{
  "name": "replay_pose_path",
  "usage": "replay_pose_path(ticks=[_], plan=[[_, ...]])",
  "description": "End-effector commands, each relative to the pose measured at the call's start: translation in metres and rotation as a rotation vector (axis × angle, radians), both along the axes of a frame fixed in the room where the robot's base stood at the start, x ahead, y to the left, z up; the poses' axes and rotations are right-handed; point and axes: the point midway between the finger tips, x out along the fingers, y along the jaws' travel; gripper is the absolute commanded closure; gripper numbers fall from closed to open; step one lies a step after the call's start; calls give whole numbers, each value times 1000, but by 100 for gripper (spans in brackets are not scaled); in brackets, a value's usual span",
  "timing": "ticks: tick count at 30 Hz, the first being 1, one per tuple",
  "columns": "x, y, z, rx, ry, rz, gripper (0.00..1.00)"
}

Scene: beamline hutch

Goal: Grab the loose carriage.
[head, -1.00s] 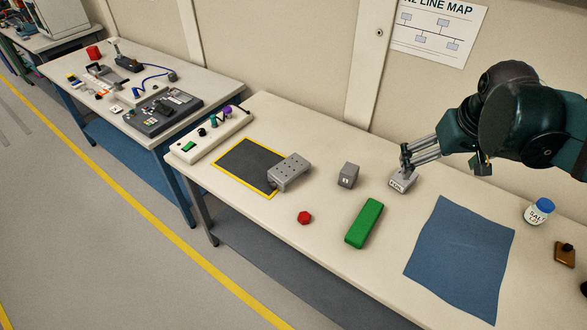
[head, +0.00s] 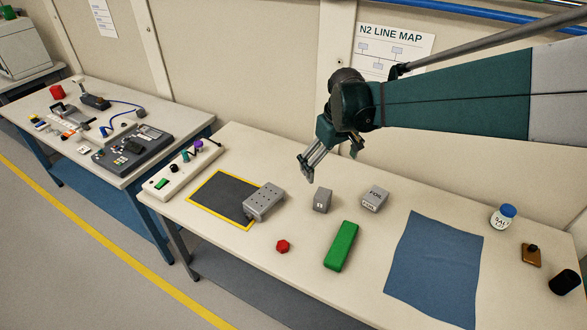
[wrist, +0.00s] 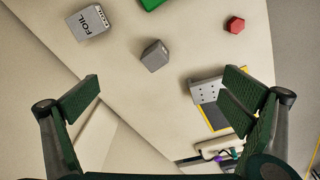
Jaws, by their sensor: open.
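A grey metal block with several holes in its top (head: 263,202), which looks like the carriage, lies across the right edge of a dark yellow-bordered mat (head: 220,197). In the wrist view the holed block (wrist: 207,93) is at the right, partly hidden behind a finger. A smaller plain grey block (head: 322,199) stands to its right; it also shows in the wrist view (wrist: 155,56). My gripper (head: 312,168) hangs above the bench behind these blocks. In the wrist view its fingers (wrist: 160,103) are wide apart with nothing between them.
A grey FOIL box (head: 374,198), a green bar (head: 341,246) and a red knob (head: 283,246) are nearby. A blue cloth (head: 433,268) and a salt jar (head: 502,217) lie further right. A white strip with coloured knobs (head: 180,169) is at the left end.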

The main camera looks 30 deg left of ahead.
Motion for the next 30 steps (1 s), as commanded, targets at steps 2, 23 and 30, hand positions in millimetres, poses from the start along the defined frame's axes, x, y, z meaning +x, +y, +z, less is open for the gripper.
replay_pose_path(ticks=[2,23,30], plan=[[0,22,-8,-9,9,33,0],[-33,188,-98,-97,92,301,0],[-49,224,-124,-119,111,366,0]])
